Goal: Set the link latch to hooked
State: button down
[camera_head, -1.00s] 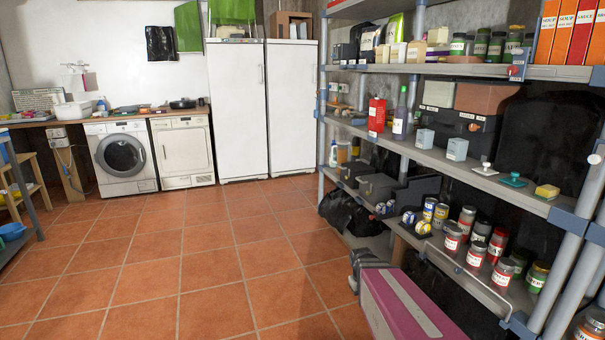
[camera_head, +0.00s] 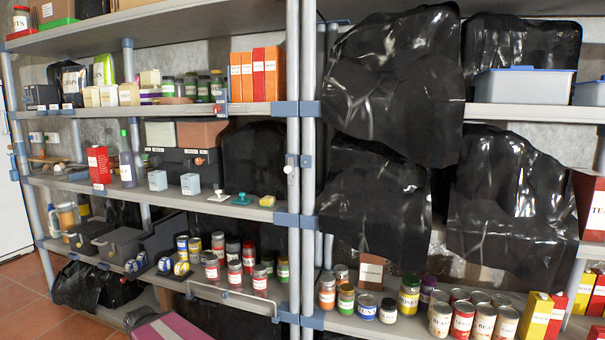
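No link latch can be made out for certain at this size. A dark case (camera_head: 171,159) on the middle shelf of the left rack has a small red knob (camera_head: 200,161) on its front. Another small red fitting (camera_head: 224,107) sits at the front edge of the shelf above. A pale knob (camera_head: 289,166) is on the grey upright between the two racks. A bent pale wire bar (camera_head: 235,297) runs along the front of the lower left shelf. My gripper is not in view.
Two grey shelf racks stand side by side, holding cans, boxes and bottles. Black plastic sheets (camera_head: 390,80) hang over the right rack. A pink-topped box (camera_head: 170,330) is on the floor in front of the left rack. Tiled floor (camera_head: 30,305) shows at lower left.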

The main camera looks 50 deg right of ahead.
aim_at(289, 169)
jog(key=z, duration=0.4)
jog(key=l+z, duration=0.1)
jog(key=z, duration=0.75)
jog(key=i+z, duration=0.1)
jog(key=z, duration=0.3)
